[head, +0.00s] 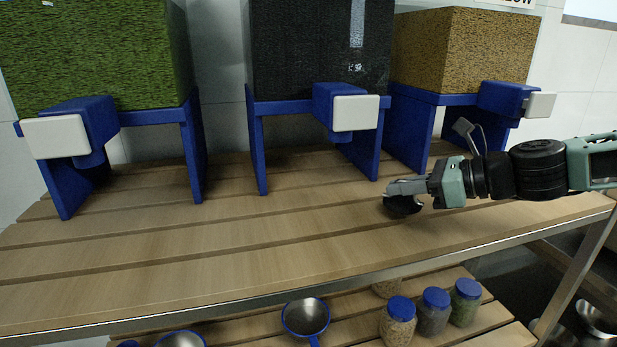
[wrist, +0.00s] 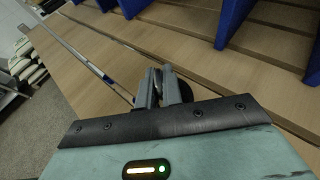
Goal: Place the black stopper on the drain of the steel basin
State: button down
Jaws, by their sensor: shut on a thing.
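The black stopper (head: 402,206) is a dark round piece at the tip of my gripper (head: 395,190), over the right part of the slatted wooden bench. My gripper is shut on it. In the wrist view the stopper (wrist: 187,91) shows dark between and beside the fingers of my gripper (wrist: 163,83), partly hidden by them. The stopper is at or just above the bench top; I cannot tell whether it touches. The steel basin and its drain are not identifiable in either view.
Blue-framed dispensers with green (head: 95,55), black (head: 320,50) and tan (head: 465,50) contents stand along the bench (head: 230,250). Its front middle is clear. Below are a blue-rimmed pan (head: 306,317) and blue-lidded jars (head: 433,315). Sacks (wrist: 28,62) lie beyond, left in the wrist view.

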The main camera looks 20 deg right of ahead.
send_over(322, 191)
jog(key=s+d, duration=0.2)
jog(key=shift+s+d, duration=0.1)
jog(key=x, duration=0.1)
jog(key=p+x, duration=0.1)
jog(key=x, duration=0.1)
jog(key=shift+r, duration=0.25)
jog(key=shift+f, duration=0.45)
jog(key=c, duration=1.6)
grip_release()
jog(key=shift+f, duration=0.15)
jog(key=shift+o, duration=0.2)
